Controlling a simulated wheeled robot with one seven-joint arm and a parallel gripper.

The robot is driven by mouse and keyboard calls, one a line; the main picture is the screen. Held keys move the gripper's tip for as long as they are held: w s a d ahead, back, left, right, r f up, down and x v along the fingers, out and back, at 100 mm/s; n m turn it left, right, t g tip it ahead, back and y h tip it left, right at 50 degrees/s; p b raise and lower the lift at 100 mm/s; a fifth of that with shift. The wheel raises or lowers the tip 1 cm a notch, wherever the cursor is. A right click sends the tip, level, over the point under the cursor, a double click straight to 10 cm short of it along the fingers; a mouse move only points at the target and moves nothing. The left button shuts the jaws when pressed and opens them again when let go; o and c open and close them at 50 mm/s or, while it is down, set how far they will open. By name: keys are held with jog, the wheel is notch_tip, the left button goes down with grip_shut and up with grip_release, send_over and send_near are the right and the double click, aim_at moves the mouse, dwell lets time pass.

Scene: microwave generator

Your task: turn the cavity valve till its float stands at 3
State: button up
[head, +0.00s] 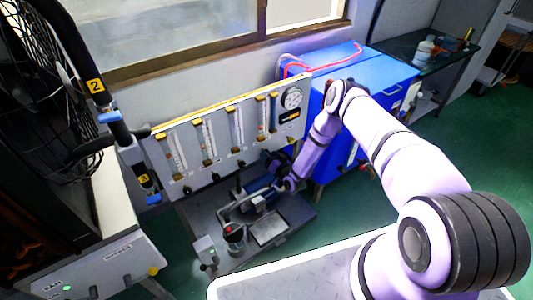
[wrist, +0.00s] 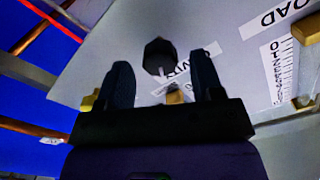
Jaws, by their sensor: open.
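The pale valve panel (head: 222,148) carries several upright float tubes with small black knobs below them. In the head view, my gripper (head: 272,160) is at the panel's lower right, where it and my arm hide part of the panel. In the wrist view, my gripper (wrist: 163,80) is open and empty. A black faceted knob (wrist: 160,56) lies ahead of the gap between the fingers, apart from both. A label (wrist: 203,55) beside it is partly covered and I cannot read it fully, so I cannot tell whether this is the cavity valve. Float heights are too small to read.
A numbered scale (wrist: 282,70) and a label ending in "OAD" (wrist: 272,16) are right of the knob. A round gauge (head: 292,98) is at the panel's upper right. A blue cabinet (head: 335,70) stands behind my arm. Pump equipment (head: 235,235) sits below the panel.

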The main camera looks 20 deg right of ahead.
jog(key=shift+x, duration=1.25)
jog(key=shift+c, duration=0.4)
jog(key=c, duration=0.9)
jog(key=shift+o, duration=0.2)
jog(key=shift+n, duration=0.3)
jog(key=o, duration=0.9)
jog(key=shift+o, duration=0.2)
jog(key=shift+s, duration=0.1)
jog(key=v, duration=1)
jog(key=shift+s, duration=0.35)
